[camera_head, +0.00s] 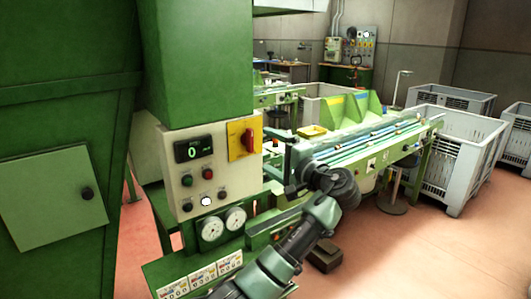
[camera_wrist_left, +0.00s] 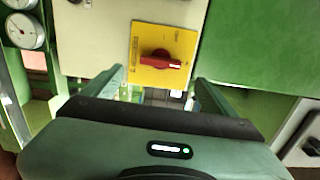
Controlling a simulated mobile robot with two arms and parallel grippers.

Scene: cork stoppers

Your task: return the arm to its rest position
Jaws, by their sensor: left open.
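My left arm (camera_head: 299,240) reaches up from the bottom of the head view, bent at a dark round joint. My left gripper (camera_head: 284,163) is beside the right side of the control box (camera_head: 225,186), its jaws toward the box. In the left wrist view the gripper (camera_wrist_left: 158,82) has its two fingers spread, with nothing held between them. Beyond the fingers is a red rotary switch (camera_wrist_left: 161,60) on a yellow plate; it also shows in the head view (camera_head: 247,138). The gripper appears apart from the switch. My right gripper is not in view.
The control box has a display reading 0, buttons and two gauges (camera_head: 222,225) below. A large green cabinet (camera_head: 60,150) stands at left. A green conveyor bench (camera_head: 375,148) stands behind my arm. Grey crates (camera_head: 465,150) are at right. Open floor (camera_head: 440,250) lies at lower right.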

